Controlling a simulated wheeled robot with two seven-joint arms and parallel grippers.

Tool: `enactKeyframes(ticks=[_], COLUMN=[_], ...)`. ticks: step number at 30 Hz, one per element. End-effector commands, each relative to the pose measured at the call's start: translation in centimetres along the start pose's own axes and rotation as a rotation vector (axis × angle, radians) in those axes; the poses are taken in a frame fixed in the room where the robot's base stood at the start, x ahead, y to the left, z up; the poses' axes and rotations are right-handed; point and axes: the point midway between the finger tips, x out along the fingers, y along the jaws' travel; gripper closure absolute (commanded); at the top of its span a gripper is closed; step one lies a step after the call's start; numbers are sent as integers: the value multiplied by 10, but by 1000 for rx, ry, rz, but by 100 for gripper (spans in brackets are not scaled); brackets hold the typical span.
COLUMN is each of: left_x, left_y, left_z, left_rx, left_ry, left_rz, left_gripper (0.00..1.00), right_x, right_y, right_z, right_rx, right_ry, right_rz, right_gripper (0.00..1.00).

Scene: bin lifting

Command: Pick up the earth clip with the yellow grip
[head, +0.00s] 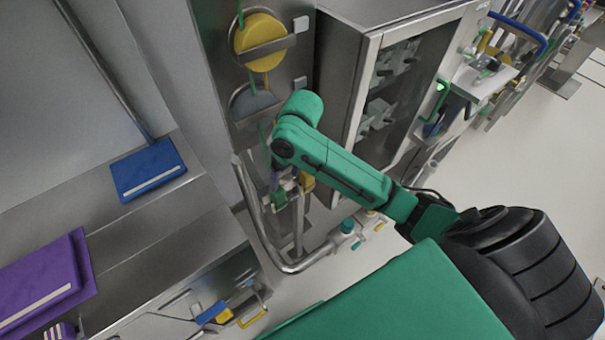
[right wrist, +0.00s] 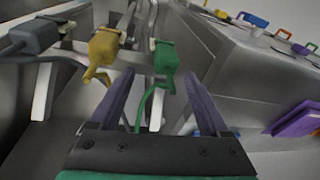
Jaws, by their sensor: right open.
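The earth clip with the yellow grip (right wrist: 104,46) hangs on a metal rail in the right wrist view, between a grey clip (right wrist: 36,37) and a green clip (right wrist: 167,58). In the head view the yellow clip (head: 307,181) is partly hidden behind my arm. My right gripper (right wrist: 158,75) is open, with its purple fingers pointing toward the clips. The green clip and its cable lie between the finger lines; the yellow clip is left of the left fingertip. In the head view my right gripper (head: 276,178) is mostly hidden under the wrist. My left gripper is not in view.
A bent steel tube (head: 292,267) runs below the clips. A steel counter (head: 150,235) at left holds a blue folder (head: 148,169) and a purple one (head: 45,283).

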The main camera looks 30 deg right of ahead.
Motion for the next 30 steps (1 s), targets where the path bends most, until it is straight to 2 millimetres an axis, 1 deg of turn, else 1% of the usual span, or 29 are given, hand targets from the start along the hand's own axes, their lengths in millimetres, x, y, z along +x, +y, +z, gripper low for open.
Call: enactKeyframes(ticks=[1, 3, 7, 9, 11, 12, 14, 21, 24, 26, 29, 30], left_x=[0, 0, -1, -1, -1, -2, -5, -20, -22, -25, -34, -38], left_y=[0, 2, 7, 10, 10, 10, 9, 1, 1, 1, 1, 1], left_z=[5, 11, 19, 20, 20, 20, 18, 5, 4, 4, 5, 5], left_rx=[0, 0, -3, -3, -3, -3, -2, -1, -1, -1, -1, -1], left_ry=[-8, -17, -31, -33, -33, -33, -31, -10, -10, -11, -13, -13], left_rz=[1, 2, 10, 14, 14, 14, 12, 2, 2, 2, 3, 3], left_gripper=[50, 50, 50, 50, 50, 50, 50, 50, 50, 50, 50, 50], right_x=[-11, -26, -55, -68, -73, -72, -62, -4, 12, 18, 32, 40], right_y=[10, 22, 46, 55, 60, 61, 62, 69, 70, 72, 77, 79], right_z=[-8, -14, -22, -24, -23, -23, -20, -10, -9, -8, -5, -3], right_rx=[12, 41, 111, 145, 164, 170, 172, 171, 169, 170, 170, 170], right_ry=[-18, -56, -115, -138, -152, -157, -162, -161, -157, -157, -158, -159], right_rz=[26, 51, 99, 115, 123, 123, 123, 122, 122, 121, 123, 122], right_gripper=[20, 20, 20, 20, 20, 20, 20, 20, 20, 20, 20, 20])
